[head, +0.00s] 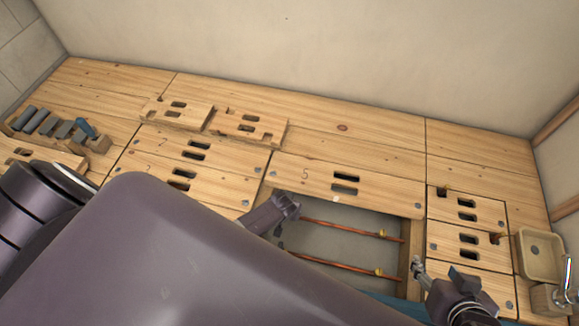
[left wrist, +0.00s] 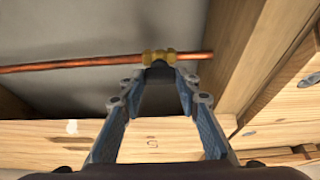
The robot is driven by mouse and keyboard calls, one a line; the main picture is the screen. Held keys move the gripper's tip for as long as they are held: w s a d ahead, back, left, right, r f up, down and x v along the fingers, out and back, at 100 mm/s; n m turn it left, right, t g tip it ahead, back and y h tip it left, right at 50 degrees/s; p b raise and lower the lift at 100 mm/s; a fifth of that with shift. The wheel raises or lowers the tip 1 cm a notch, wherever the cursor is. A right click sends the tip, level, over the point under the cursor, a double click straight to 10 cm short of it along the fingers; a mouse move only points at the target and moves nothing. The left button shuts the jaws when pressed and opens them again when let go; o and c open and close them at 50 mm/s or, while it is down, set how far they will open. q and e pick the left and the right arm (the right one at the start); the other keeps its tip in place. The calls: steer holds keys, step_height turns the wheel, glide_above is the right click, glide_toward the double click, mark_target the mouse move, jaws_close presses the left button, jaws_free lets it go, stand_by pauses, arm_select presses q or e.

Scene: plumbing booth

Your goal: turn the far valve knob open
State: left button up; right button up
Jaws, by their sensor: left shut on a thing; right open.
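The left wrist view shows a brass valve fitting (left wrist: 158,57) on a copper pipe (left wrist: 70,64), close to a wooden joist. Its small dark knob (left wrist: 160,74) sits between the tips of my left gripper (left wrist: 157,90), which is shut on it. In the head view my left gripper is largely hidden at the left end of the floor opening. The far copper pipe (head: 335,227) and near copper pipe (head: 330,262) cross the opening, with brass fittings (head: 381,234) (head: 378,272) near their right ends. My right gripper (head: 420,268) is open beside the opening's right edge.
A panel marked 5 (head: 320,176) borders the opening's far side. Slotted wooden panels surround it. A tray (head: 541,253) stands at the right, and a rack of grey-blue items (head: 45,125) at the left. My large arm link hides the near left area.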

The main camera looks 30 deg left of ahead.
arm_select(q)
steer(key=shift+w, duration=0.1)
stand_by(0.4)
steer(key=o, duration=1.2)
steer(key=shift+c, duration=0.2)
steer(key=v, duration=1.2)
steer(key=shift+d, duration=0.15)
